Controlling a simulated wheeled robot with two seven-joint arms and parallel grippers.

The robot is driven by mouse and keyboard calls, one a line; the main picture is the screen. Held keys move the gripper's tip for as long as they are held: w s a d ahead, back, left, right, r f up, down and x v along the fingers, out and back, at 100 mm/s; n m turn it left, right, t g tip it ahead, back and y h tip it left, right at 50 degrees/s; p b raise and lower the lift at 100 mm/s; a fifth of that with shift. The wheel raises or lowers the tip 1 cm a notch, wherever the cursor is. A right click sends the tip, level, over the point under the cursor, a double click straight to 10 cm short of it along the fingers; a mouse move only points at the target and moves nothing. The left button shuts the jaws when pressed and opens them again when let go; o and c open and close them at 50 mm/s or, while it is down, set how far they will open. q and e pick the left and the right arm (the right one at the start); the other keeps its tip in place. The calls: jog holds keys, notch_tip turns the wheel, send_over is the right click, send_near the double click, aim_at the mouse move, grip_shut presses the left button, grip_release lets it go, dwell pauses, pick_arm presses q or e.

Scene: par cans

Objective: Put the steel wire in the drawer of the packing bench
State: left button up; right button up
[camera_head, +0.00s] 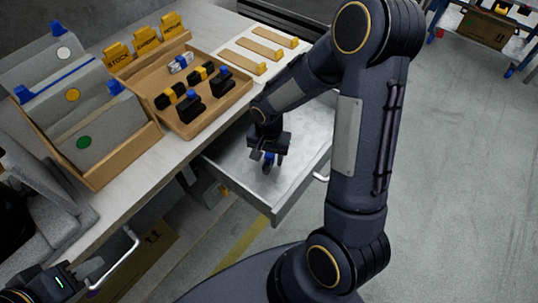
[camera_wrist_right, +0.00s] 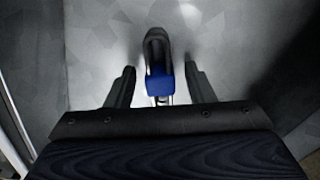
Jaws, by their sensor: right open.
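The drawer (camera_head: 232,160) of the packing bench is pulled out, its pale metal floor bare around one item. That item, a dark grey looped bundle with a blue band (camera_head: 267,161), lies in the drawer; it may be the steel wire, but I cannot tell for sure. In the right wrist view the bundle (camera_wrist_right: 157,52) sits between the fingertips, with a gap on each side. My right gripper (camera_head: 268,155) is open, low inside the drawer just above the bundle. My left gripper (camera_head: 82,272) is at the lower left, partly cut off, its fingers unclear.
On the bench (camera_head: 135,190) stand a wooden tray (camera_head: 212,127) with several dark bundles and one silvery bundle (camera_head: 181,63), a wooden file box (camera_head: 125,165), and a white board (camera_head: 285,32) with wooden strips. A drawer handle (camera_head: 321,178) sticks out.

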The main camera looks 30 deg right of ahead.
aim_at(269, 156)
notch_tip(269, 156, up, 12)
jog(key=p, duration=0.2)
jog(key=s+a+r+n+t+y, duration=0.2)
jog(key=s+r+n, duration=0.1)
jog(key=s, duration=0.5)
jog(key=s+a+r+n+t+y, duration=0.1)
jog(key=s+r+n+t, duration=0.2)
jog(key=s+r, duration=0.3)
jog(key=shift+s+a+r+n+t+y, duration=0.35)
jog(key=shift+s+n, duration=0.35)
jog(key=shift+s, duration=0.55)
